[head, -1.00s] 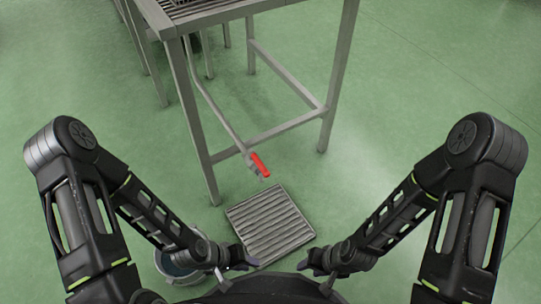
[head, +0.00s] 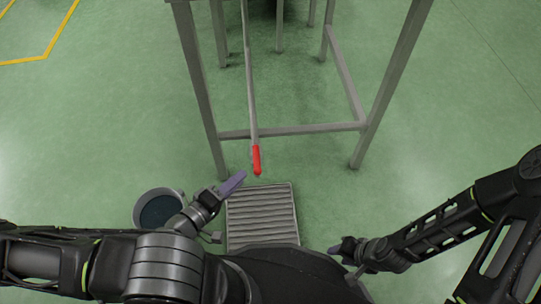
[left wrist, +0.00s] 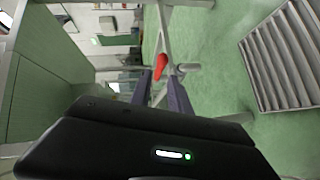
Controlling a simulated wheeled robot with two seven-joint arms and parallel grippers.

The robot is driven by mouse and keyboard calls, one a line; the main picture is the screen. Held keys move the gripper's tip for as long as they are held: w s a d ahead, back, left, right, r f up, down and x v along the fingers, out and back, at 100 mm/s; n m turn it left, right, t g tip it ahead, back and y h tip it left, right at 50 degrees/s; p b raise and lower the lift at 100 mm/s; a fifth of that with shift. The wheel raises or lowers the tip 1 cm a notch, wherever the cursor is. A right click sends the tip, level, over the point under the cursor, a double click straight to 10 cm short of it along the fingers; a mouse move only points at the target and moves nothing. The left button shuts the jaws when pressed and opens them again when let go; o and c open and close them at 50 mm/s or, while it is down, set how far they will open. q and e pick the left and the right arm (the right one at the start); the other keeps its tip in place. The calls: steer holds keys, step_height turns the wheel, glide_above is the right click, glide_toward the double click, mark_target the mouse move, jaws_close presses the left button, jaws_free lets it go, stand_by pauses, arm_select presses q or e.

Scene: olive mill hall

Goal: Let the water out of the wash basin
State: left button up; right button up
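A thin grey pipe (head: 249,80) hangs down inside a metal stand and ends in a valve with a red lever (head: 257,160). The lever points down, along the pipe. The basin itself is out of view. My left gripper (head: 237,180) is just left of and below the red lever, apart from it. In the left wrist view its two purple-grey fingers (left wrist: 160,78) are open and empty, with the red lever (left wrist: 161,64) ahead between them. My right gripper (head: 338,247) is low, right of the floor grate, far from the valve; its opening is unclear.
A ribbed floor grate (head: 261,215) lies below the valve. A grey bucket with dark contents (head: 160,208) stands left of it, close to my left wrist. The stand's leg (head: 201,90) and crossbar (head: 300,129) are near the valve. The floor at right is clear.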

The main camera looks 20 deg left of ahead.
mark_target(256, 157)
arm_select(q)
steer(key=shift+w, duration=0.1)
steer(key=b+x, duration=0.2)
steer(key=x, duration=1)
jaws_close()
stand_by(1.4)
